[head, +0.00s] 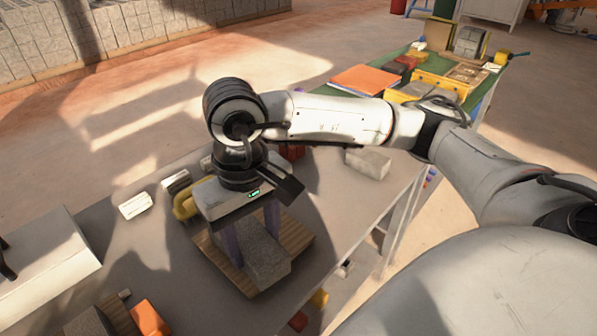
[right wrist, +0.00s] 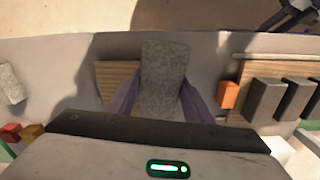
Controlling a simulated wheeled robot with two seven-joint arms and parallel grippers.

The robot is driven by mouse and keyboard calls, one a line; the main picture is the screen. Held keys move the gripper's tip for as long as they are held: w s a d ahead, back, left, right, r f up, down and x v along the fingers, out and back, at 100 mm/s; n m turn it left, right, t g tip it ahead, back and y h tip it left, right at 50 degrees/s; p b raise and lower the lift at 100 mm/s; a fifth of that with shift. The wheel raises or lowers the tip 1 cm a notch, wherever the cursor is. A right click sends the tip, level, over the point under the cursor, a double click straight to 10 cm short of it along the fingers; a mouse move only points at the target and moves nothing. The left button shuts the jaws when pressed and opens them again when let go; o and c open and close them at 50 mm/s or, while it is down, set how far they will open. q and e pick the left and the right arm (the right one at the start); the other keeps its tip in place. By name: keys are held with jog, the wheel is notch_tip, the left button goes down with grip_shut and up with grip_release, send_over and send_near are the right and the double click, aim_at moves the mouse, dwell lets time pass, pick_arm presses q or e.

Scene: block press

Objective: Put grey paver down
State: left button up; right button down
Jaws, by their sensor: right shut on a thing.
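A speckled grey paver (head: 262,258) is held between the two purple fingers of my right gripper (head: 256,230). In the right wrist view the paver (right wrist: 163,75) lies between the fingers (right wrist: 160,103), one on each side. It is over a slatted wooden board (head: 298,238) on the grey table; I cannot tell whether it touches the board. The board also shows beside the paver in the right wrist view (right wrist: 117,80). Part of what looks like my left gripper (right wrist: 285,17) shows at the top right there; its jaws are unclear.
An orange block (head: 149,318) and a dark grey block (head: 88,321) are at the front left. A pale block (head: 368,162) lies at the right. A white block (head: 135,205) and a yellow-handled thing (head: 184,204) lie left of my gripper. A white box (head: 45,268) stands at the left.

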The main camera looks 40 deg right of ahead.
jog(key=w+d+m, duration=0.5)
jog(key=m, duration=1.2)
jog(key=w+d+m, duration=0.5)
jog(key=w+m, duration=0.1)
jog(key=m, duration=1.1)
jog(key=f, duration=0.8)
jog(key=shift+d+f, duration=0.2)
jog(key=shift+f, duration=0.6)
jog(key=shift+f, duration=0.1)
jog(key=c, duration=0.9)
grip_release()
jog(key=shift+s+f, duration=0.1)
jog(key=shift+r, duration=0.2)
notch_tip(320, 180, up, 12)
